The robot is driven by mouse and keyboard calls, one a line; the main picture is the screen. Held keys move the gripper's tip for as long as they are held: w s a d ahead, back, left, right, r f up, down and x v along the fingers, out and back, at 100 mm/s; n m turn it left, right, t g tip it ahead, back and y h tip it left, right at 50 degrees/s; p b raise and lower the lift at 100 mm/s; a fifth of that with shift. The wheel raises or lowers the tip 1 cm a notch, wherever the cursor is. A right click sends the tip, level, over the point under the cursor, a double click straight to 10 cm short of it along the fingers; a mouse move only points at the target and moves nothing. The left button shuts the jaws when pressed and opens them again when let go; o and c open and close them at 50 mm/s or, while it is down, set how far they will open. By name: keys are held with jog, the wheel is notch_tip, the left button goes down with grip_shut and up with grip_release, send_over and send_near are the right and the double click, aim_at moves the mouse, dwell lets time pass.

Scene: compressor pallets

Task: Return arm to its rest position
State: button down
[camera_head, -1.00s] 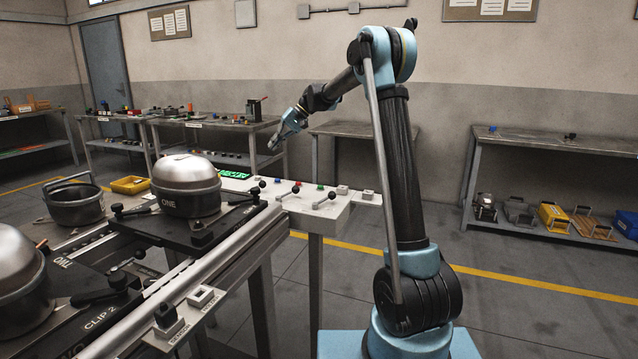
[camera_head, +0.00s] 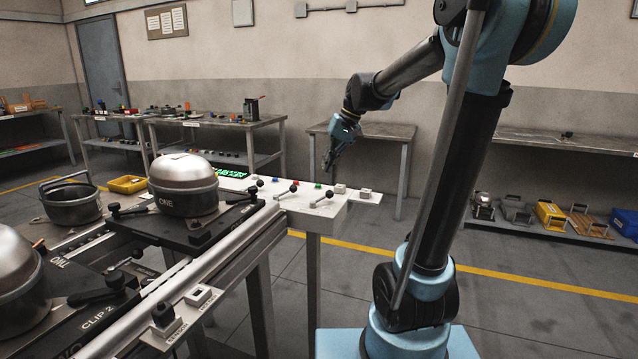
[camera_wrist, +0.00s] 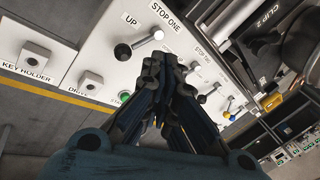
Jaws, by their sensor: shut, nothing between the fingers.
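A lever marked UP (camera_wrist: 138,45) and a socket marked KEY HOLDER (camera_wrist: 33,54) show beside the fingers.
The pallet marked ONE (camera_head: 180,232) carries a silver compressor housing (camera_head: 183,185). A second housing (camera_head: 15,280) stands at the left edge. A black pot (camera_head: 72,204) and a yellow tray (camera_head: 128,184) lie behind. Floor right of the panel is clear.

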jog(key=s+d+f+h, duration=0.1)
jog(key=s+d+f, duration=0.4)
jog(key=s, duration=0.3)
jog(key=s+d+f+m+t+h, duration=0.1)
jog(key=s+d+f+h, duration=0.1)
jog(key=s+d+f, duration=0.3)
jog(key=s+d+f+h, duration=0.1)
jog(key=s+d+f, duration=0.5)
jog(key=s+f, duration=0.3)
jog(key=s, duration=0.3)
jog(key=shift+s+f+t+h, duration=0.2)
jog(key=shift+t+h, duration=0.1)
jog(key=shift+s, duration=0.15)
